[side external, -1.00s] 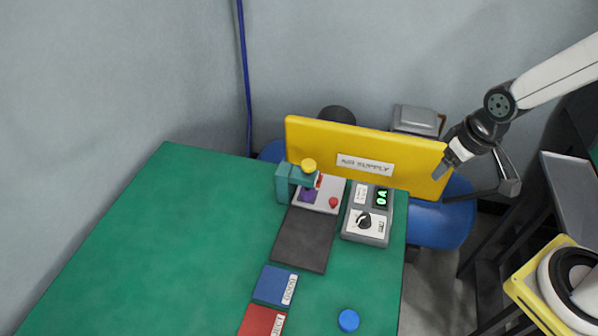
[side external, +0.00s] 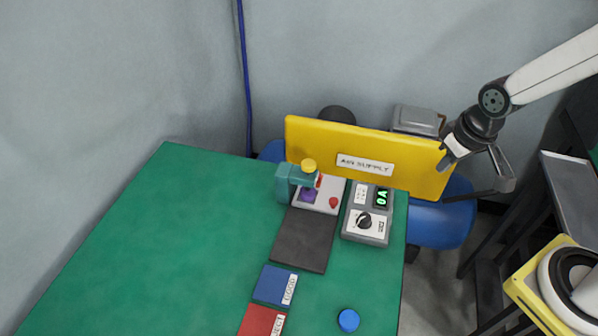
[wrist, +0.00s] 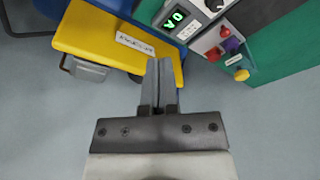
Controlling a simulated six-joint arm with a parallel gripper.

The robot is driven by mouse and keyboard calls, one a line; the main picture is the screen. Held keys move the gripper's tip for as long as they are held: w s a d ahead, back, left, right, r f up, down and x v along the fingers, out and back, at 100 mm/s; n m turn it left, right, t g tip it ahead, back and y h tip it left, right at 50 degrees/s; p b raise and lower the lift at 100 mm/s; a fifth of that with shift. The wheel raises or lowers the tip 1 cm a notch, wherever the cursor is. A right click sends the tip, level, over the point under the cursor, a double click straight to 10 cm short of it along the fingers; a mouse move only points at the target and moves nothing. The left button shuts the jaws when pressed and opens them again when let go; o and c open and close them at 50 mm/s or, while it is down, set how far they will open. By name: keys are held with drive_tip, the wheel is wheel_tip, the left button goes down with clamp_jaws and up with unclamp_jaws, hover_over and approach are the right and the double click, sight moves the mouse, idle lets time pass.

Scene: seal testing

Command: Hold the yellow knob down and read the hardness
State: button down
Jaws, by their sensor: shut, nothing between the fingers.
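The yellow knob (side external: 309,165) tops a teal tester (side external: 284,186) at the back of the green table. A purple piece (side external: 308,194) sits below it on a pale plate with a red button (side external: 333,202). In the wrist view the yellow knob (wrist: 242,75) shows at the right. A grey box (side external: 367,215) with a green lit display (side external: 382,198) and a black dial stands right of the tester; the display also shows in the wrist view (wrist: 173,20), its characters tilted. My gripper (side external: 443,167) is shut and empty, by the yellow panel's right end, well right of the knob.
A yellow panel (side external: 300,137) labelled "AIR SUPPLY" stands behind the tester. A dark mat (side external: 303,239), blue pad (side external: 272,285), red pad (side external: 259,321) and blue disc (side external: 348,320) lie in front. The table's left part is clear.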

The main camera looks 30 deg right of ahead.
drive_tip(key=w+a+r+m+g, duration=0.1)
drive_tip(key=w+a+r+m, duration=0.1)
drive_tip(key=w+a, duration=0.3)
drive_tip(key=w+a+r+m, duration=0.2)
drive_tip(key=w, duration=0.5)
wheel_tip(320, 180, up, 3)
drive_tip(key=m+g, duration=0.1)
drive_tip(key=m, duration=0.4)
hover_over(309, 164)
drive_tip(key=shift+s, duration=0.45)
drive_tip(key=shift+f, duration=0.15)
drive_tip(key=f, duration=1.3)
drive_tip(key=shift+w+f, duration=0.35)
drive_tip(key=shift+f, duration=0.1)
